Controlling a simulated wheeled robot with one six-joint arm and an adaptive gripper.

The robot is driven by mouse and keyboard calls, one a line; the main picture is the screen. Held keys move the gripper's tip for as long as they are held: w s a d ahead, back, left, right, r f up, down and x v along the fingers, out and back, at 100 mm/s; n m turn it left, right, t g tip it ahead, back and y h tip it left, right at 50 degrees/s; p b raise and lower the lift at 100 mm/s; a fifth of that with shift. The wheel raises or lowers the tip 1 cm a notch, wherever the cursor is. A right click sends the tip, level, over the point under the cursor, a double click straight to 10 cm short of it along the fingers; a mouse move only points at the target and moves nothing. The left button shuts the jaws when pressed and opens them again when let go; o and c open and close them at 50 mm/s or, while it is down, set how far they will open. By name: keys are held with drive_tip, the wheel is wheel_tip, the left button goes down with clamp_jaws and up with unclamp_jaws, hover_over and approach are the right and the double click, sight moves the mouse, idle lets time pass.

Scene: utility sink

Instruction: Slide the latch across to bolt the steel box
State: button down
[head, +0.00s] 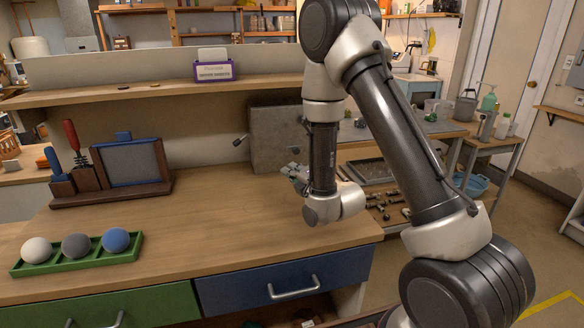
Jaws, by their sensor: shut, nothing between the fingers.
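The grey steel box (270,140) stands at the back right of the wooden workbench, and my arm hides part of its front. A short dark rod with a knob (240,140) sticks out at its left side; it looks like the latch handle, but its bolt is too small to make out. My gripper (291,174) is low in front of the box, partly hidden behind my own wrist. It is shut with nothing held. I cannot tell whether it touches the box.
On the bench, a green tray (22,270) holds white, grey and blue balls. A dark wooden rack (80,197) with a screwdriver and other tools stands behind it. The middle of the bench is clear. Loose metal fittings (390,206) lie to the right.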

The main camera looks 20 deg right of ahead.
sight(295, 150)
drive_tip(key=x, duration=0.9)
drive_tip(key=d, duration=0.1)
drive_tip(key=d+r, duration=0.1)
drive_tip(key=d, duration=0.1)
drive_tip(key=shift+s, duration=0.2)
drive_tip(key=shift+d+r, duration=0.15)
drive_tip(key=shift+d, duration=0.3)
drive_tip(key=shift+d, duration=1.8)
